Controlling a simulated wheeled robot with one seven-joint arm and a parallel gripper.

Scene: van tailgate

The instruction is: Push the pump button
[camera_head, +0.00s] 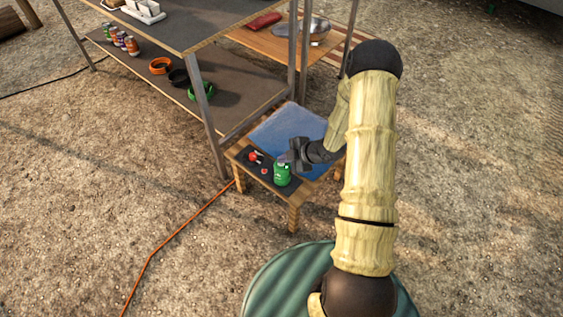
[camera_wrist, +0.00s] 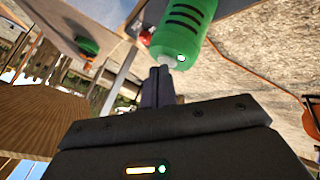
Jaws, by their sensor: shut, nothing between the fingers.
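A green pump bottle (camera_head: 283,177) stands upright near the front edge of a small low wooden table. In the wrist view the green bottle (camera_wrist: 182,30) appears upside down, with its pale pump top (camera_wrist: 170,61) pointing toward my fingers. My gripper (camera_head: 287,160) is at the top of the bottle in the head view, reaching in from the right. In the wrist view my gripper (camera_wrist: 160,72) has its two dark fingers together, with nothing between them. The fingertips are very close to the pump top; I cannot tell whether they touch it. The gripper partly hides the pump top in the head view.
Small red items (camera_head: 255,157) lie left of the bottle on a dark mat. A blue panel (camera_head: 285,128) covers the table behind. A shelf unit's metal post (camera_head: 208,125) stands close left. An orange cable (camera_head: 165,240) crosses the ground. The ground at right is open.

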